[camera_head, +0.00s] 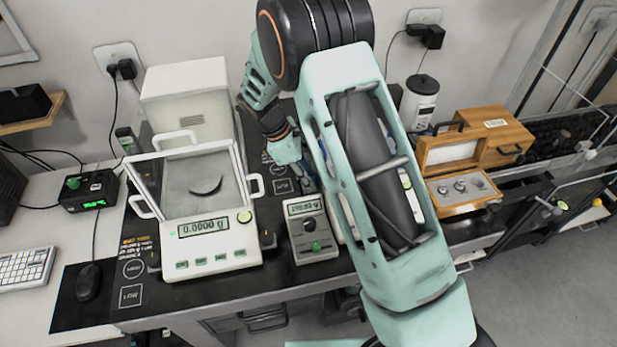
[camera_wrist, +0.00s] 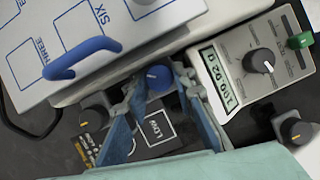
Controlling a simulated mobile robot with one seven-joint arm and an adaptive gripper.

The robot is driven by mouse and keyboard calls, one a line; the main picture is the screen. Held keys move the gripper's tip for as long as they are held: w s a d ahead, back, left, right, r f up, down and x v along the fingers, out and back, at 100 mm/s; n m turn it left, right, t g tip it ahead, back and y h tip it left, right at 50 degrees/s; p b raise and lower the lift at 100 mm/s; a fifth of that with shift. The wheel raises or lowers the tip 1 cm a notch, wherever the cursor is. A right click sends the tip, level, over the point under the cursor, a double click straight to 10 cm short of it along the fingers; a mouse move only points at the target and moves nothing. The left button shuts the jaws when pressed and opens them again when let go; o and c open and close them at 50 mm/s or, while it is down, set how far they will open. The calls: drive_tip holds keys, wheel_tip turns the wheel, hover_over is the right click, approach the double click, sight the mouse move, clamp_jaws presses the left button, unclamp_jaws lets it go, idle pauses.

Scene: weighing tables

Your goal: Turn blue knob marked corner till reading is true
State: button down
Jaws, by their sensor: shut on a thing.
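The blue knob (camera_wrist: 158,77) shows in the wrist view beside the edge of a white panel, with a light pointer line on it. My gripper (camera_wrist: 156,86) has its two blue-grey fingers on either side of the knob and is shut on it. The small meter (camera_head: 305,232) has a lit display, dark dial and green switch. Its display (camera_wrist: 220,77) also shows in the wrist view, turned on its side, with digits like 100.02; I cannot read them surely.
The white panel (camera_wrist: 30,60) carries printed boxes, words and a blue handle (camera_wrist: 83,56). Black knobs (camera_wrist: 95,107) (camera_wrist: 293,128) stand nearby. The glass-shielded balance (camera_head: 210,245) reads 0.0000 g. A wooden weight box (camera_head: 490,135) stands at right.

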drive_tip(key=c, duration=1.9)
unclamp_jaws()
drive_tip(key=v, duration=1.2)
